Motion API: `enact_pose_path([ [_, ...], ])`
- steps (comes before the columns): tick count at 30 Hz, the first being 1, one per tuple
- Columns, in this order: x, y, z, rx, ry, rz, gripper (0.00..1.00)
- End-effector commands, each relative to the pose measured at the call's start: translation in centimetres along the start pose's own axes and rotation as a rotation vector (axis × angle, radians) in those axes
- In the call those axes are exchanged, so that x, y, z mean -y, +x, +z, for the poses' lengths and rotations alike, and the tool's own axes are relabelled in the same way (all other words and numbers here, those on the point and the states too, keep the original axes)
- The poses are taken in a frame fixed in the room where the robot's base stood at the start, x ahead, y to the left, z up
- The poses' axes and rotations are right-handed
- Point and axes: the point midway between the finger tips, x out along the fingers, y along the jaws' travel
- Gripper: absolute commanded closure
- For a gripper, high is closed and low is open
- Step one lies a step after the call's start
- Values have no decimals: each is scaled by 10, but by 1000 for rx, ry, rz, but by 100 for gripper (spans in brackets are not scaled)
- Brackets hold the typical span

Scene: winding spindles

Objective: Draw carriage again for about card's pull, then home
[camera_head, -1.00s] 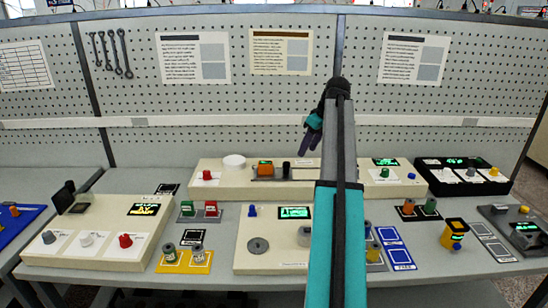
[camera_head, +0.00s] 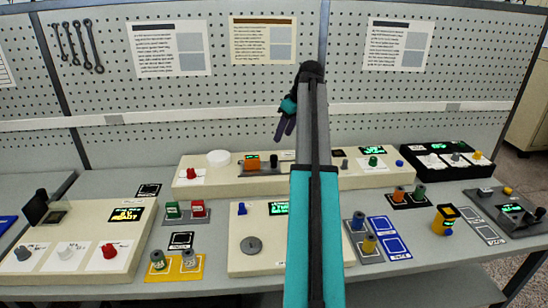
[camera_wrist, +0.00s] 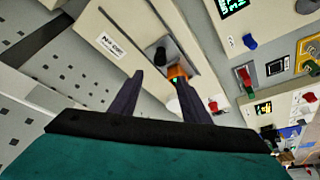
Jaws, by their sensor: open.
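A long cream console (camera_head: 228,184) stands at the back of the bench. On it, a grey rail holds an orange block (camera_head: 252,163), which looks like the carriage, and a black knob (camera_head: 273,161) to its right. In the wrist view the orange block (camera_wrist: 177,73) and black knob (camera_wrist: 158,56) show between and beyond my fingers. My gripper (camera_head: 285,122) is open and empty, above and behind the console in the head view, apart from the knob. A cream card (camera_head: 263,40) with small, unreadable text hangs on the pegboard between two white sheets. My arm hides part of the console.
A front cream console (camera_head: 250,262) with a grey dial and green display stands before the rail. A left console (camera_head: 75,272) has three knobs. A yellow plate (camera_head: 175,268), blue-framed pads (camera_head: 391,237) and a black box (camera_head: 440,158) surround them. The pegboard closes the back.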

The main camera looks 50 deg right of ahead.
Motion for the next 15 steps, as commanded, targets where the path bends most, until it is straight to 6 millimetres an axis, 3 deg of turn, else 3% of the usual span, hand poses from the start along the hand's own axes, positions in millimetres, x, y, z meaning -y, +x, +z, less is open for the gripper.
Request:
enact_pose_path([
  [15, 0, 53, 1, 1, 2, 0, 57],
])
